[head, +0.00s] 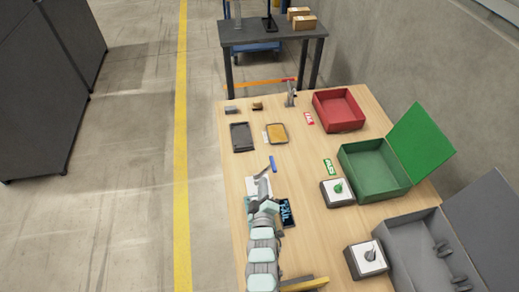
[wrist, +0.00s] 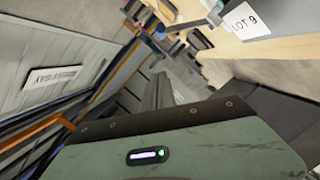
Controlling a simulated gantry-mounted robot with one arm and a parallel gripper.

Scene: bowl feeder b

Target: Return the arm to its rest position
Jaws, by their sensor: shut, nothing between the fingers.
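My arm (head: 263,247) reaches in from the bottom of the head view over the wooden table (head: 222,130). My gripper (head: 264,172) is at its far end, over the left-middle part of the table. Its fingers are shut with nothing held. In the wrist view, my gripper's grey-green body fills the bottom, and the narrow fingers (wrist: 160,90) extend beyond it. The wrist view is strongly tilted.
A red bin (head: 339,110), a green lidded bin (head: 376,168) and a grey lidded bin (head: 425,250) line the table's right side. Two dark-edged trays (head: 241,137) (head: 277,134) lie beyond my gripper. A small blue item (head: 272,164) is close by.

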